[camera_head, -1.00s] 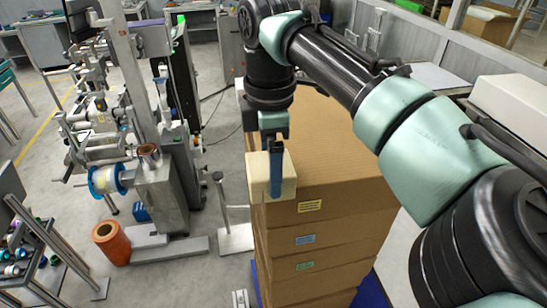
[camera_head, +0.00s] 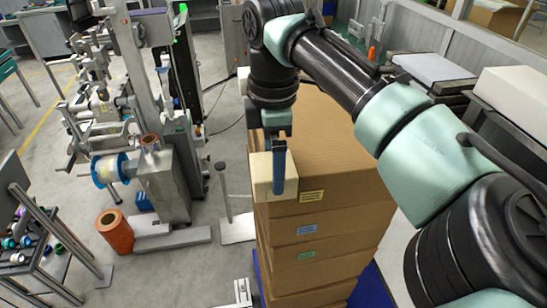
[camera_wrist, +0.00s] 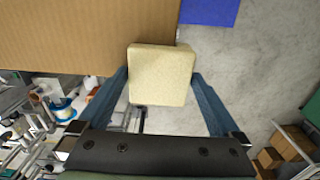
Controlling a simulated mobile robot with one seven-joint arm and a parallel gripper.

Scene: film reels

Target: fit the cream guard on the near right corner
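The cream guard (camera_head: 259,173) is a small block at the box stack's near corner, on the left in the head view. In the wrist view the guard (camera_wrist: 160,75) covers the lower right corner of the top carton (camera_wrist: 80,30). My gripper (camera_head: 279,168) points down, one blue finger across the guard's visible side. In the wrist view both fingertips (camera_wrist: 160,80) lie against opposite sides of the guard. The carton (camera_head: 335,150) tops a stack of brown cartons. The guard's inner faces are hidden, so I cannot tell whether it is seated.
A blue pallet (camera_head: 372,290) lies under the stack, and its corner shows in the wrist view (camera_wrist: 208,12). A reel machine (camera_head: 165,180) and a copper roll (camera_head: 115,231) stand at left. A metal stand (camera_head: 237,228) is beside the stack. My arm crosses the right side.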

